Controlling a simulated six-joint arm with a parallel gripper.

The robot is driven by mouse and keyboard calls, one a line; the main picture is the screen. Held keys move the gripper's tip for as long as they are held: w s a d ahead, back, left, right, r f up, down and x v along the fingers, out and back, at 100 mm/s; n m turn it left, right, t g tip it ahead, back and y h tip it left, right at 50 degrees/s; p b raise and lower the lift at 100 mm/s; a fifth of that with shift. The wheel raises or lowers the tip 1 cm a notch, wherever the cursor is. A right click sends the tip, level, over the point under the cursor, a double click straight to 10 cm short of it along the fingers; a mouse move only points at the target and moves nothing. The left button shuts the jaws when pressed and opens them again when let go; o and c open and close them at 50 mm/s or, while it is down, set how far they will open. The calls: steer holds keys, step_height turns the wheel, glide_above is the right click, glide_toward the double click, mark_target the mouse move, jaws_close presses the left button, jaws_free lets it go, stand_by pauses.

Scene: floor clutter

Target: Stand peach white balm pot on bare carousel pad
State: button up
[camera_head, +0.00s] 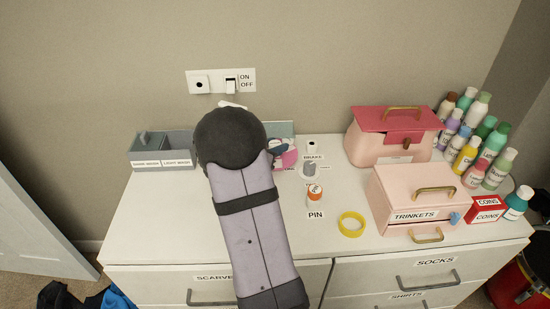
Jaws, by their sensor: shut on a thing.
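My arm covers the middle of the dresser top, and its dark round joint hides what lies behind it. I cannot make out my gripper's fingers. I cannot pick out the peach white balm pot with certainty. Just right of the joint, a partly hidden pink and dark grey-blue item (285,153) stands in front of a teal panel (281,129). I cannot tell whether it is the carousel, and no bare pad shows clearly.
A grey two-part bin (162,163) stands at the left. A pink case (377,152), a pink TRINKETS box (402,190) and several bottles (466,153) fill the right. A yellow ring (351,225) and an orange-topped PIN piece (314,192) lie nearer. The left front is clear.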

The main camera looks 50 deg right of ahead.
steer(key=shift+f, duration=2.25)
steer(key=shift+f+b, duration=0.2)
steer(key=shift+b, duration=0.1)
steer(key=o, duration=1)
steer(key=shift+r, duration=0.1)
steer(key=shift+r+p, duration=0.15)
steer(key=shift+p, duration=0.15)
steer(key=v, duration=1.2)
steer(key=shift+s+b, duration=0.1)
steer(key=shift+b, duration=0.2)
